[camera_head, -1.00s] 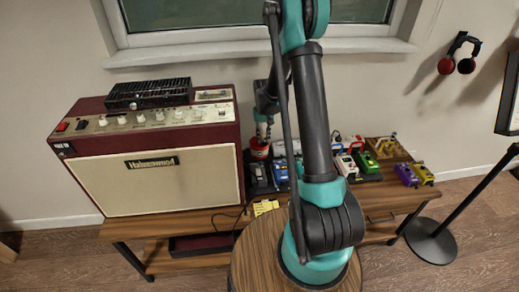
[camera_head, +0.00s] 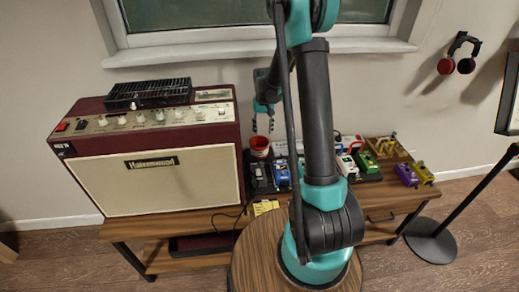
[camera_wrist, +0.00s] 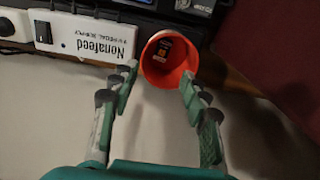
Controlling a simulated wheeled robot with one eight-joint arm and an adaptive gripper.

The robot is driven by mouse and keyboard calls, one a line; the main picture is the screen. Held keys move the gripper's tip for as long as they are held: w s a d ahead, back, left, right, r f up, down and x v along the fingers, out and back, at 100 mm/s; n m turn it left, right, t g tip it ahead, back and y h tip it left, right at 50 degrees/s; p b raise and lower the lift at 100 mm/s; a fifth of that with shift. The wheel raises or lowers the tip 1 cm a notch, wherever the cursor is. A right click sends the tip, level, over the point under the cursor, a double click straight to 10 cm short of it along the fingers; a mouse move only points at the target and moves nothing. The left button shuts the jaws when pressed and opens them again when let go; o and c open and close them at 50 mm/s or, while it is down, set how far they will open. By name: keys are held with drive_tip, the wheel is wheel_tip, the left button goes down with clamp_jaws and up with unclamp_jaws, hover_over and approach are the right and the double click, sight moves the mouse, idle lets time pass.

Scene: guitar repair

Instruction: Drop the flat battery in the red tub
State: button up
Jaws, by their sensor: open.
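The red tub (camera_head: 259,147) stands at the back of the wooden bench, right of the amplifier. The wrist view looks into the tub (camera_wrist: 184,68), where a dark battery (camera_wrist: 165,48) with a small orange mark lies inside. My gripper (camera_head: 262,126) is open and empty above the tub, apart from it. In the wrist view the two fingers of my gripper (camera_wrist: 159,81) are spread on either side of the tub's near edge, with nothing between them. The battery is hidden in the head view.
A large red amplifier (camera_head: 150,180) fills the left of the bench. Several effect pedals (camera_head: 281,172) stand right of the tub. A white power strip (camera_wrist: 85,37) lies beside the tub in the wrist view. A window sill (camera_head: 240,50) runs behind.

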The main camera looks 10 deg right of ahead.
wheel_tip(320, 180, up, 8)
drive_tip(key=shift+f, duration=0.25)
drive_tip(key=s+d+t, duration=0.2)
drive_tip(key=s, duration=1.3)
drive_tip(key=s+d+t, duration=0.2)
drive_tip(key=s, duration=1.3)
drive_tip(key=shift+s+r, duration=0.15)
drive_tip(key=shift+s, duration=0.1)
drive_tip(key=shift+c, duration=0.4)
